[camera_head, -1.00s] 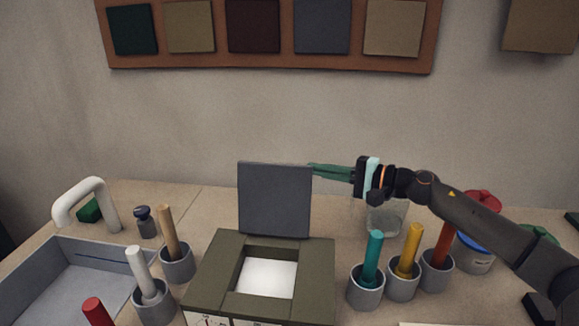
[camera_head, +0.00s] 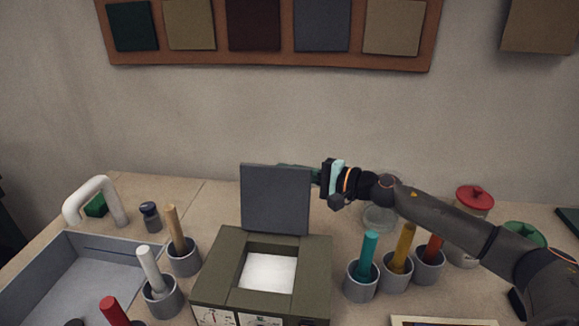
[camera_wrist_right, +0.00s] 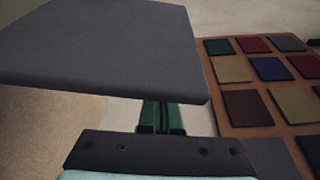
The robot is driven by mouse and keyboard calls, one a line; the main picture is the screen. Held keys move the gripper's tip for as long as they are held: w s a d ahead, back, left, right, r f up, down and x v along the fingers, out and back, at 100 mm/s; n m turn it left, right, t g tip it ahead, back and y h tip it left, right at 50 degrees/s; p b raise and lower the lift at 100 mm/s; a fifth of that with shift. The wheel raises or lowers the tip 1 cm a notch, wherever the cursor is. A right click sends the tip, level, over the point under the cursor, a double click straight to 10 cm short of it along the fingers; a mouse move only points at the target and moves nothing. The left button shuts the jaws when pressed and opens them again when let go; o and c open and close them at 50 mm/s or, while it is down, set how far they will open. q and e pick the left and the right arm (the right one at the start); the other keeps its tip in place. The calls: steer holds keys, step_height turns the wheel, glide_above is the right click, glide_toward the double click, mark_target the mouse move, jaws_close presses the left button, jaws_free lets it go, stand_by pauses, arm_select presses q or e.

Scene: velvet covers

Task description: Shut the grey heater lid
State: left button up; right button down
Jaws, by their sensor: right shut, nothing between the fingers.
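The grey heater lid (camera_head: 275,199) stands upright, open, at the back edge of the olive heater box (camera_head: 213,277). A white surface (camera_head: 267,272) shows inside the box's square opening. My right gripper (camera_head: 300,169) reaches in from the right, its green fingers mostly hidden behind the lid's upper right part. In the right wrist view the lid (camera_wrist_right: 100,45) fills the upper left, and the shut green fingers (camera_wrist_right: 160,117) point at it, with their tips hidden by it. I cannot tell whether they touch it. My left gripper is not in view.
Grey cups with teal (camera_head: 367,255), yellow and orange sticks stand right of the heater. A glass jar (camera_head: 381,217) stands below my right arm. Left are cups with tan (camera_head: 174,229) and white sticks and a grey tray (camera_head: 75,285). The wall is behind.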

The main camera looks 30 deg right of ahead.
mark_target(288, 177)
steer(key=shift+s, duration=0.1)
stand_by(0.3)
